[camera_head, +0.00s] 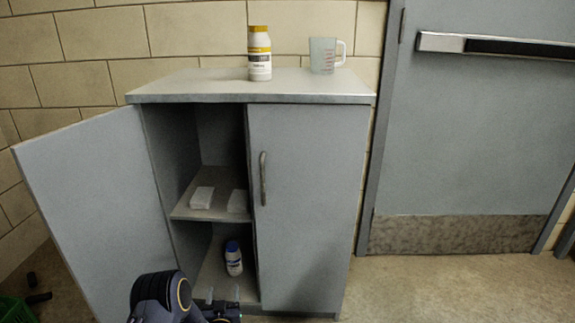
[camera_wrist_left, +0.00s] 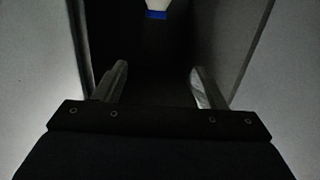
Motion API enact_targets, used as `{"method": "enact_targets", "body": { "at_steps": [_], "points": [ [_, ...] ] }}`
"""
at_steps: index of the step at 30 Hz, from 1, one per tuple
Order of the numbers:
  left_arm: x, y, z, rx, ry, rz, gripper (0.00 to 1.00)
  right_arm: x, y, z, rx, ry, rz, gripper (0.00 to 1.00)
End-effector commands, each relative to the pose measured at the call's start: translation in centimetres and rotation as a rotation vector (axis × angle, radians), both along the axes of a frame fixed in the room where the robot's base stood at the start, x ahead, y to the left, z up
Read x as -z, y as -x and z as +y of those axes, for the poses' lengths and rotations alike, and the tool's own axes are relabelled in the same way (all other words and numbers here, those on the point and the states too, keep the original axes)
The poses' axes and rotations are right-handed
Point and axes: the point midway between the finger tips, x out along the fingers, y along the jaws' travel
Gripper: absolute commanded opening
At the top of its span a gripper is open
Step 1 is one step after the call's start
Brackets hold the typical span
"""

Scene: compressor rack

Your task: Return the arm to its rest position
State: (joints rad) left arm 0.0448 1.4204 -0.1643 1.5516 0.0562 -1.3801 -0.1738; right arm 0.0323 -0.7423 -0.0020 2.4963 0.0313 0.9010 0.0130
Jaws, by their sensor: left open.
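My left arm comes in at the bottom of the head view, and its gripper (camera_head: 223,296) is in front of the open lower part of the grey cabinet (camera_head: 310,200). In the left wrist view the two fingers of my left gripper (camera_wrist_left: 157,88) are spread apart with nothing between them. A small white bottle with a blue cap (camera_head: 234,260) stands on the cabinet's bottom, beyond the fingertips. In the wrist view the bottle (camera_wrist_left: 157,6) shows at the top edge, its blue part visible, apart from the fingers. My right gripper is not in view.
The cabinet's left door (camera_head: 95,205) stands open beside my arm; the right door is shut. White blocks (camera_head: 202,197) lie on the middle shelf. A yellow-and-white bottle (camera_head: 260,55) and a measuring cup (camera_head: 323,56) stand on top. Floor at the right is clear.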

Motion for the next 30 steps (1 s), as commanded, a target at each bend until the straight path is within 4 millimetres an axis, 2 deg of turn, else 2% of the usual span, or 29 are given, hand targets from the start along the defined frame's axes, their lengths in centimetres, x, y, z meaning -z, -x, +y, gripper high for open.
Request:
{"method": "enact_targets", "body": {
  "at_steps": [5, 11, 14, 17, 20, 23, 26, 30],
  "points": [
    [-2.9, -1.0, 1.1, -0.004, 0.027, 0.041, 0.64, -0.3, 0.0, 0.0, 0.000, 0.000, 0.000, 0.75],
    [-7.5, -1.7, 2.7, -0.005, 0.076, 0.118, 0.64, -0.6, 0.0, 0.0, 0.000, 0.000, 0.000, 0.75],
    [-10.6, -1.7, 3.6, -0.001, 0.111, 0.169, 0.64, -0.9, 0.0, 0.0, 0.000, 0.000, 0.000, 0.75],
    [-14.9, -0.8, 4.6, 0.008, 0.159, 0.236, 0.64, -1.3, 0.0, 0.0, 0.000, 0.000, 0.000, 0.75],
    [-19.5, 1.4, 5.3, 0.027, 0.216, 0.319, 0.64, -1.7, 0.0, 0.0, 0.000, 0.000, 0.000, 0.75],
    [-23.7, 4.6, 5.6, 0.056, 0.268, 0.403, 0.64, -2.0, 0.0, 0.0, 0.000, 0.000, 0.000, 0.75],
    [-27.2, 8.8, 5.5, 0.087, 0.316, 0.488, 0.64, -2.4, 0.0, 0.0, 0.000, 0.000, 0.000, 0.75],
    [-31.1, 15.9, 4.7, 0.139, 0.366, 0.606, 0.64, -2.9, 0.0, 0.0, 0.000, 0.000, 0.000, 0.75]
  ]
}}
